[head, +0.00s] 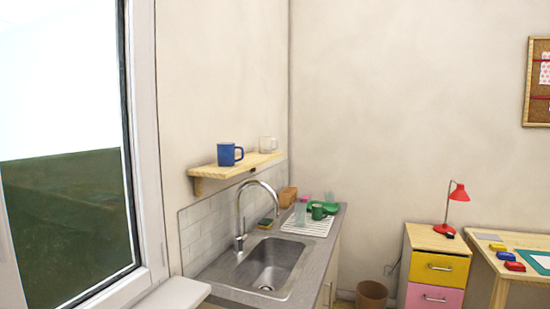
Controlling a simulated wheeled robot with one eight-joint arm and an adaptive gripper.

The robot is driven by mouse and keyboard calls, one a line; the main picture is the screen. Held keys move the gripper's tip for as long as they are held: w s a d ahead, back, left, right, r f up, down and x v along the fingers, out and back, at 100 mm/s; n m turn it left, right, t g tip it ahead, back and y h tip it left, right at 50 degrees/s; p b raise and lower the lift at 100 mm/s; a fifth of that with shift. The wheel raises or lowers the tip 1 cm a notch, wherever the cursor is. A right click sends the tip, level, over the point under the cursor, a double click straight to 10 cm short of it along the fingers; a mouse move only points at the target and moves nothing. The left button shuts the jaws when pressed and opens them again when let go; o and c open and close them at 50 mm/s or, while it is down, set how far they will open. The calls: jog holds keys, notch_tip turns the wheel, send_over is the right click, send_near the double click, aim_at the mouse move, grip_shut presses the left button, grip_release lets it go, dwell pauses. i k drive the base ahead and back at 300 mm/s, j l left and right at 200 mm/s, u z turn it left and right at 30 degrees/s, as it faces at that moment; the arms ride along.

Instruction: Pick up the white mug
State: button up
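A white mug (267,144) stands near the right end of a wooden wall shelf (226,175) above the sink counter. It is small and pale against the cream wall. A blue mug (229,154) stands to its left on the same shelf, nearer the camera, with a gap between them. My gripper is not in this view.
Below the shelf are a sink (268,268) with a tall curved faucet (241,215) and a drying rack (309,225) with green items. A drawer unit (435,262) with a red lamp (459,192) stands right. A window sill (168,299) juts in at lower left.

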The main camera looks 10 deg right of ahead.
aim_at(266, 143)
jog(key=i+l+u, duration=0.1)
jog(key=i, duration=0.55)
jog(key=i+l+u, duration=0.1)
jog(key=i+l, duration=0.2)
jog(key=i+l+u, duration=0.1)
jog(key=i+l, duration=0.2)
jog(key=i+l+u, duration=0.15)
jog(key=i+l, duration=0.15)
jog(key=l, duration=0.2)
jog(key=i+l+u, duration=0.1)
jog(key=i+l, duration=0.15)
jog(key=l, duration=0.15)
jog(key=i+l+u, duration=0.1)
jog(key=i+l, duration=0.15)
jog(key=l, duration=0.2)
